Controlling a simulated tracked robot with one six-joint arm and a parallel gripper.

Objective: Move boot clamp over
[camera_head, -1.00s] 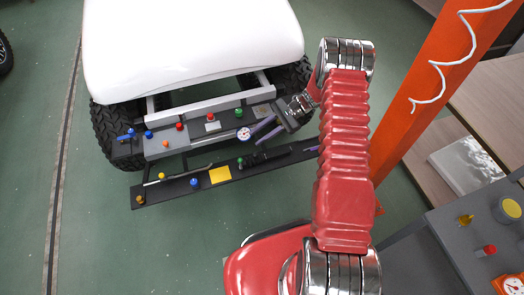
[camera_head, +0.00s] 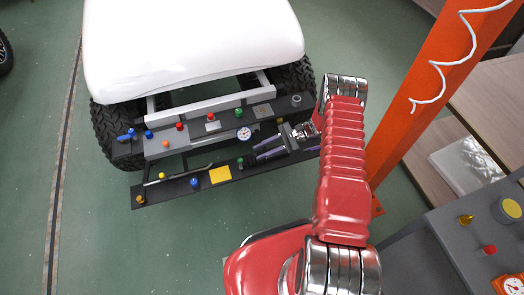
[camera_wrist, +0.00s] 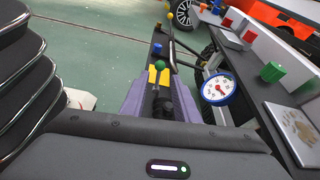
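A dark, elongated part that may be the boot clamp (camera_wrist: 163,104) lies along the black lower bar (camera_head: 205,187). In the head view it is mostly hidden by my gripper (camera_head: 262,148). My gripper has purple fingers, spread apart and pointing left along the bar. In the wrist view the dark part shows between the two fingers of the gripper (camera_wrist: 160,82). I cannot tell whether either finger touches it.
A blue-rimmed gauge (camera_head: 244,133) is close beside the fingers. A green knob (camera_head: 240,162), a yellow square (camera_head: 220,175) and several coloured knobs sit along the bars. The white cart (camera_head: 190,45) is behind; an orange post (camera_head: 440,85) stands right.

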